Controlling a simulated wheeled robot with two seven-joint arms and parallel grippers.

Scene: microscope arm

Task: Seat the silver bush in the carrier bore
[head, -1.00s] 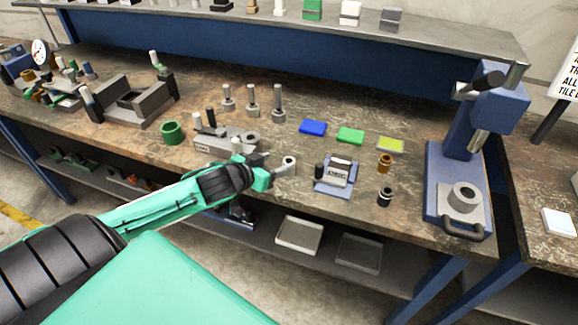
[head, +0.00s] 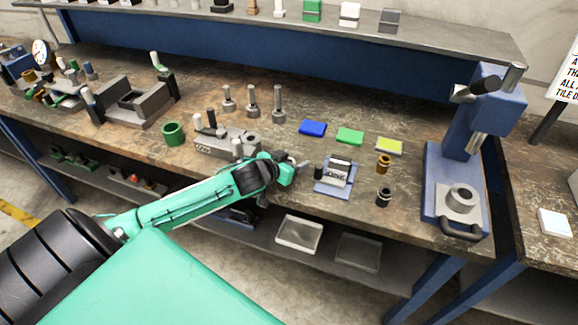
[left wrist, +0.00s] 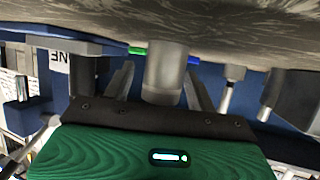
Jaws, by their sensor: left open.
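The silver bush (left wrist: 165,78) is a plain grey cylinder in the left wrist view, standing on the bench, which appears upside down there. It sits between the two fingers of my left gripper (left wrist: 162,88), with a visible gap on each side. In the head view my left gripper (head: 297,166) is low at the bench's front edge and hides the bush. A grey block with a round bore (head: 462,196) stands on the blue press base at right. Another grey block (head: 225,142) has a round opening at its right end. I cannot tell which is the carrier. My right gripper is not in view.
A labelled grey block on a blue mat (head: 336,177) stands just right of my left gripper. Blue (head: 312,128), green (head: 350,135) and yellow (head: 389,145) blocks lie behind. Upright posts (head: 252,104) stand behind left. A brass bush (head: 383,163) and dark bush (head: 384,196) stand right.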

